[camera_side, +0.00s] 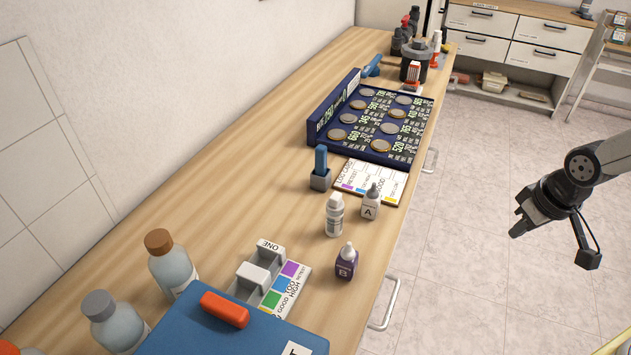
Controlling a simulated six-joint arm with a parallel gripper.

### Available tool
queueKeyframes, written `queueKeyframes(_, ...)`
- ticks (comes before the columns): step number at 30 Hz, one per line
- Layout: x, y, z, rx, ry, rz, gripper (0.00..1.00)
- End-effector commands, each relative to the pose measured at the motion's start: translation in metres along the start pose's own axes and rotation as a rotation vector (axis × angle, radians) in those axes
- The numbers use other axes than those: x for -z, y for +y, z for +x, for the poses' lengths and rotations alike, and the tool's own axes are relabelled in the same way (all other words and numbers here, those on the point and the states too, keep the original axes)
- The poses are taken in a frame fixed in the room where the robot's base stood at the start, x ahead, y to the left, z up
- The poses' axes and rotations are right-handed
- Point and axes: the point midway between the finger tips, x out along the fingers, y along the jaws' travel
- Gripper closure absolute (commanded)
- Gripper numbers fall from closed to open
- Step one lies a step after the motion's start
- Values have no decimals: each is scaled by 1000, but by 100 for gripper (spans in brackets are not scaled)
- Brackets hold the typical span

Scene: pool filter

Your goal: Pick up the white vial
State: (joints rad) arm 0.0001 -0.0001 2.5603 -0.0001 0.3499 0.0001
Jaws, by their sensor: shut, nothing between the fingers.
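A small white vial (334,215) with a white cap stands upright on the wooden bench (225,180), near the middle of the view. Just right of it stands a white dropper bottle marked A (370,204) with a grey tip. A purple dropper bottle marked B (346,262) stands in front, nearer the bench edge. My gripper (518,222) is at the right, out over the floor and well apart from the vial. It is shut and empty, pointing down and left.
A blue case (205,335) with an orange handle and a grey holder (250,280) stand at the front left. Behind the vial are a test card (372,182), a blue-handled tool in a grey stand (320,172) and a dark blue tray (375,125). Handles stick out from the bench front.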

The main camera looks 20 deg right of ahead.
Motion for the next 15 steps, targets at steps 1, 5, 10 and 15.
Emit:
queueKeyframes(1, 0, 0, 0, 0, 0, 0, 100)
queueKeyframes(5, 0, 0, 0, 0, 0, 0, 100)
queueKeyframes(10, 0, 0, 0, 0, 0, 0, 100)
queueKeyframes(15, 0, 0, 0, 0, 0, 0, 62)
